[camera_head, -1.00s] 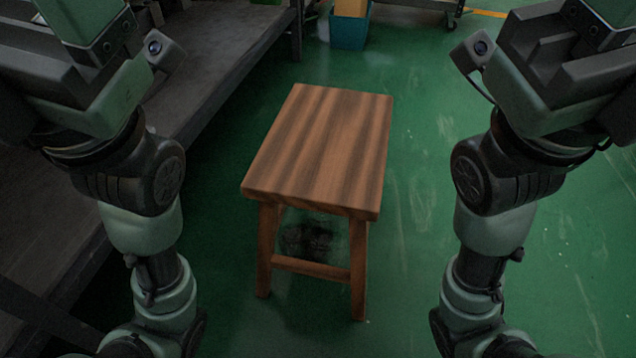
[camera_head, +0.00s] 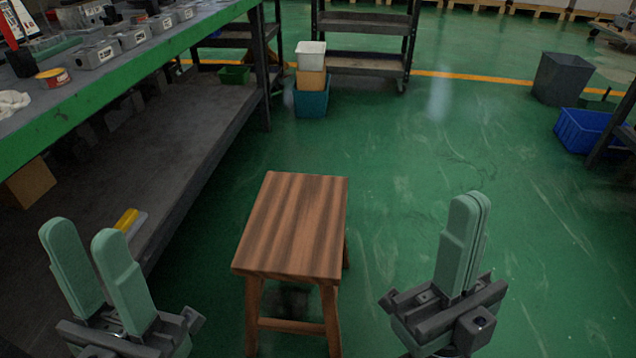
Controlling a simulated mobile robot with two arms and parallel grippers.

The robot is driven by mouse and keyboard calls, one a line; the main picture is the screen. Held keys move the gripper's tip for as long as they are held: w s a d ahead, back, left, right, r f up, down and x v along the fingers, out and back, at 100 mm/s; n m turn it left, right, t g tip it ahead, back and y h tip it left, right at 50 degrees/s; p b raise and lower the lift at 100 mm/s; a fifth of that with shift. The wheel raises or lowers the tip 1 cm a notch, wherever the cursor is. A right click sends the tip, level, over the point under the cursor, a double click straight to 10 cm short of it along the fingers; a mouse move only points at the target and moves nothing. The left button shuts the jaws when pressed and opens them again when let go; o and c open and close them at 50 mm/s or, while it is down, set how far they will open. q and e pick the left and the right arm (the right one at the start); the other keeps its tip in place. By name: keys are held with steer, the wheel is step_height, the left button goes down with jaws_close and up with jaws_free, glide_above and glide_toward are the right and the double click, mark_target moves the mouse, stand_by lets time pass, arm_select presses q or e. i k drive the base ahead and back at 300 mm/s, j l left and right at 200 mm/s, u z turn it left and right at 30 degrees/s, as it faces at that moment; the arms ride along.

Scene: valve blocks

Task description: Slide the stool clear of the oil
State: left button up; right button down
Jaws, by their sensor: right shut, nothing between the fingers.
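The wooden stool (camera_head: 294,222) stands upright on the green floor in the middle of the head view, with a brown striped seat. A dark oil patch (camera_head: 290,299) shows on the floor beneath it, between its legs, and is mostly hidden by the seat. My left gripper (camera_head: 82,240) is to the left of the stool, with its two green fingers apart and nothing between them. My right gripper (camera_head: 470,205) is to the right of the stool, with its fingers together and empty. Neither gripper touches the stool.
A workbench (camera_head: 130,65) with a lower shelf runs along the left, close to the stool. Stacked bins (camera_head: 311,100) and a cart (camera_head: 362,62) stand behind. A grey bin (camera_head: 561,78) and a blue crate (camera_head: 582,131) are at the far right. The floor right of the stool is clear.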

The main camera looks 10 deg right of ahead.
mark_target(295, 229)
steer(key=k+j+u, duration=0.1)
steer(key=k+u, duration=0.3)
steer(key=k+j+u, duration=0.3)
steer(key=k+u, duration=0.15)
steer(key=k, duration=0.15)
steer(key=i+l+u, duration=0.15)
steer(key=l+u, duration=0.2)
steer(key=i+l+u, duration=0.1)
steer(key=l+u, duration=0.2)
steer(key=l, duration=0.25)
steer(key=l+u, duration=0.35)
steer(key=l, duration=0.95)
steer(key=i+l, duration=0.15)
steer(key=l, duration=1.4)
